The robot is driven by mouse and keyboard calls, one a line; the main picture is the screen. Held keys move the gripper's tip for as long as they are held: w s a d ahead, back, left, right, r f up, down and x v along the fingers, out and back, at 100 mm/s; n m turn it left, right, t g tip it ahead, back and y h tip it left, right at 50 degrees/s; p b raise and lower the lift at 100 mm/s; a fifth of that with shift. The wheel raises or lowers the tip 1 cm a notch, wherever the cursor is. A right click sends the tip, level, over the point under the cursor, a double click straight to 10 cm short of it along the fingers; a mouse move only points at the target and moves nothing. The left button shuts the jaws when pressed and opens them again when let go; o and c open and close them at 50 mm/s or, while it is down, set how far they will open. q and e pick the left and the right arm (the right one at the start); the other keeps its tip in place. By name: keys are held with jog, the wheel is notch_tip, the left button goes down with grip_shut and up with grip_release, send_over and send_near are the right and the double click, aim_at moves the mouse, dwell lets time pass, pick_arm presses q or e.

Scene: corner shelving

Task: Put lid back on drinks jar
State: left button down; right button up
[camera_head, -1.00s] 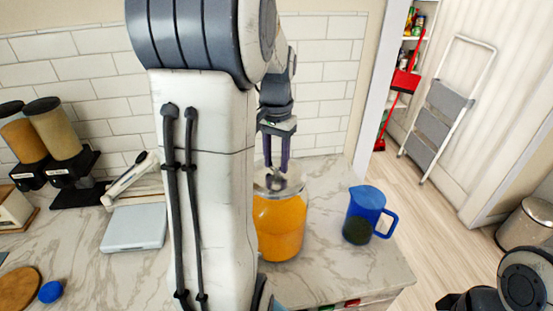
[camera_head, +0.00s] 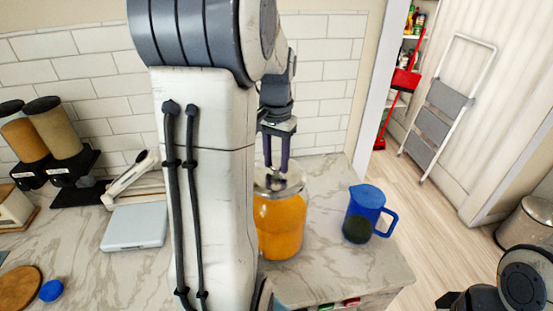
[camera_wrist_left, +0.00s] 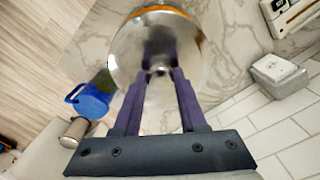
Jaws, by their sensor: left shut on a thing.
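The drinks jar (camera_head: 281,228) is a clear jar of orange drink standing on the marble counter. Its metal lid (camera_head: 263,184) with a knob is at the jar's mouth; my arm hides part of both. My left gripper (camera_head: 277,170) points down over the jar and is shut on the lid's knob. In the left wrist view the round shiny lid (camera_wrist_left: 190,75) lies between and beyond the purple fingers (camera_wrist_left: 159,72), with an orange edge of drink showing past it. I cannot tell whether the lid is fully seated. My right gripper's fingers are not in view.
A blue jug (camera_head: 367,212) stands right of the jar near the counter's right end. Left are a kitchen scale (camera_head: 134,228), two dispensers (camera_head: 56,137), a blue cap (camera_head: 51,291) and a round wooden board (camera_head: 19,288). A stepladder (camera_head: 445,105) leans beyond the counter.

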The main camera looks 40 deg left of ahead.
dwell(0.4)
pick_arm(q)
jog(key=shift+c, duration=1.9)
grip_release()
jog(key=shift+o, duration=0.3)
jog(key=o, duration=0.3)
jog(key=shift+r+p, duration=3.25)
jog(key=shift+r, duration=0.3)
grip_shut()
